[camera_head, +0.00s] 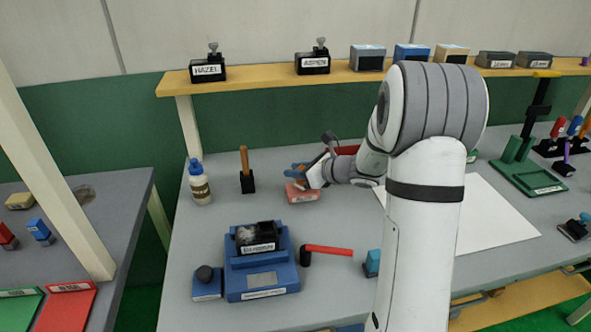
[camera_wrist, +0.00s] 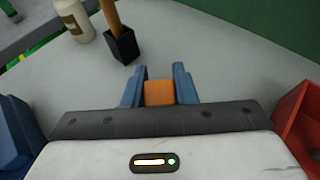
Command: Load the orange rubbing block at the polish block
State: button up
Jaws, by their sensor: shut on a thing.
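My gripper (camera_wrist: 159,84) has blue fingers shut on the orange rubbing block (camera_wrist: 160,93), which shows between them in the wrist view. In the head view my gripper (camera_head: 297,170) is above the grey bench behind the blue stand, close to a pinkish-red labelled block (camera_head: 304,194); the orange block cannot be made out clearly there. I cannot tell for sure which thing is the polish block. The blue stand (camera_head: 262,281) at front left holds a dark labelled piece (camera_head: 257,239) and has a pale plate on its lower front.
A white bottle (camera_head: 200,183) and a black holder with a wooden handle (camera_head: 247,181) stand left of my gripper. A red-handled hammer (camera_head: 326,250) and a small blue block with a dark knob (camera_head: 207,283) flank the stand. A white sheet (camera_head: 490,217) lies right.

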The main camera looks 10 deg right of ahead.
jog(key=shift+f+b, duration=0.6)
jog(key=shift+b, duration=0.05)
dwell(2.0)
jog(key=shift+r+p, duration=2.5)
jog(key=shift+r, duration=1.1)
